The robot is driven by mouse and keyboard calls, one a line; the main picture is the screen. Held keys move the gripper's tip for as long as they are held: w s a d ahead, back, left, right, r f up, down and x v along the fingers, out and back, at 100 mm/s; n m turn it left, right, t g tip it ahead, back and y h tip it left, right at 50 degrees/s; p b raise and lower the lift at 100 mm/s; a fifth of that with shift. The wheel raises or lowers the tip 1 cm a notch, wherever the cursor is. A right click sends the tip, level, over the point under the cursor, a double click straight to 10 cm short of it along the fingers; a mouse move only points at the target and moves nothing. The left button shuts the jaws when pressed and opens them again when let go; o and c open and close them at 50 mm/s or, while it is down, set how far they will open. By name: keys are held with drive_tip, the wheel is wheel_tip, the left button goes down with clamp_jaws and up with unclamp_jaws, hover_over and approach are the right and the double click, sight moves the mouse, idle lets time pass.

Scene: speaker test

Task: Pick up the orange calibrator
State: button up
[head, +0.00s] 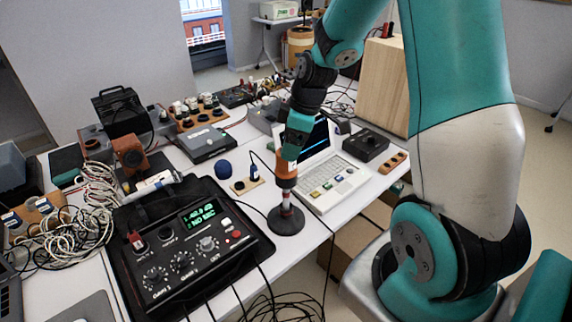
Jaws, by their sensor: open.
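The orange calibrator (286,169) is upright, a small orange cylinder on top of a short post with a round black base (286,222), near the table's front edge. My gripper (290,154) points down at its top from above. The jaws are open; the teal end of the gripper overlaps the calibrator's upper part in the picture. I cannot tell whether the fingers are around it or touch it, as the fingertips are small and partly hidden.
A black control box (207,246) with a green display stands left of the base. An open white laptop (335,178) is close behind on the right. Tangled cables (95,190) cover the table's left side, and cables hang over the front edge.

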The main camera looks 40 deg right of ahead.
drive_tip(key=shift+w+p+x, duration=0.2)
drive_tip(key=shift+p+x, duration=0.65)
drive_tip(key=shift+x, duration=2.3)
drive_tip(key=shift+d, duration=0.15)
drive_tip(key=c, duration=1.3)
drive_tip(key=shift+o, duration=0.2)
drive_tip(key=shift+r, duration=0.15)
wheel_tip(320, 180, up, 20)
drive_tip(key=b, duration=0.2)
